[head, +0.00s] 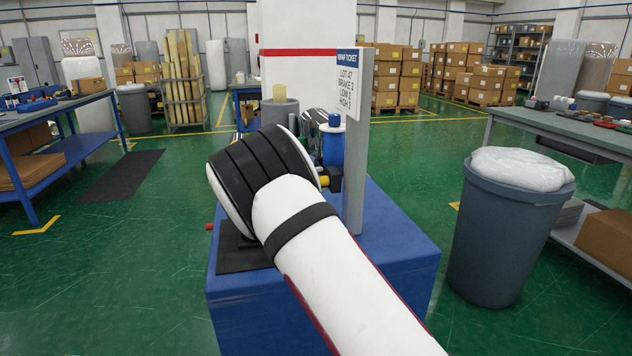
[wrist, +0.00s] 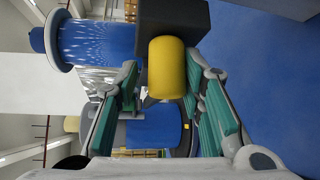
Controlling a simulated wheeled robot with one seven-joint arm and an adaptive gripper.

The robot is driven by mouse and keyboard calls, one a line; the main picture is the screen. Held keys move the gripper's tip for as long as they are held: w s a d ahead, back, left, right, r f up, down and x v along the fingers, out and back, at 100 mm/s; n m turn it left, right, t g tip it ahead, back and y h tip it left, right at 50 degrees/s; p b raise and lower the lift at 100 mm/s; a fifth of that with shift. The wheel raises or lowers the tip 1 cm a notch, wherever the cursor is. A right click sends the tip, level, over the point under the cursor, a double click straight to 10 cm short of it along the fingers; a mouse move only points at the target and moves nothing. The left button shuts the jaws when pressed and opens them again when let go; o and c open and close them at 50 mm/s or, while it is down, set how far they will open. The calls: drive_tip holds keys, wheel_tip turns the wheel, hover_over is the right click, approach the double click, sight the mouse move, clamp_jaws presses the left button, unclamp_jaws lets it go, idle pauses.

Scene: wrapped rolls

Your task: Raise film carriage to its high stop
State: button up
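The film carriage shows in the wrist view as a dark block (wrist: 172,28) beside a blue film roll (wrist: 95,42). A yellow rounded handle (wrist: 167,68) sticks out from the block toward my gripper (wrist: 163,80). My gripper's green-padded fingers are apart, one on each side of the handle's near end, with narrow gaps seeming to remain. In the head view the handle (head: 324,181) and dark block (head: 335,178) show just past my arm, which hides the gripper. The blue roll (head: 332,146) stands behind them. The carriage's stops cannot be made out.
A grey post carries a wrap ticket (head: 350,83) reading lot 47, brake 2, low 1, high 3. It rises from the blue base (head: 400,240), close right of my arm. A grey bin (head: 508,235) stands right, a workbench (head: 50,105) left.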

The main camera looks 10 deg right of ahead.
drive_tip(key=v, duration=1.2)
drive_tip(key=s+d+r+m+g, duration=0.5)
drive_tip(key=s+d+g, duration=0.1)
drive_tip(key=s+d, duration=0.6)
drive_tip(key=s+d+r+m+g+y, duration=0.1)
drive_tip(key=s+d+m+g+y, duration=0.15)
drive_tip(key=s, duration=0.45)
drive_tip(key=s+d+r+m+g+y, duration=0.1)
drive_tip(key=s+d, duration=0.2)
drive_tip(key=s, duration=0.5)
drive_tip(key=s+a+f+m+g+y, duration=0.1)
drive_tip(key=s+a+y, duration=0.3)
drive_tip(key=s, duration=1)
drive_tip(key=s+a+f+m+y, duration=0.1)
drive_tip(key=s+a+y, duration=0.3)
drive_tip(key=s, duration=1.1)
wheel_tip(320, 180, up, 20)
drive_tip(key=a+t+p, duration=0.1)
drive_tip(key=t+p, duration=0.2)
drive_tip(key=p, duration=1.6)
drive_tip(key=shift+a, duration=0.2)
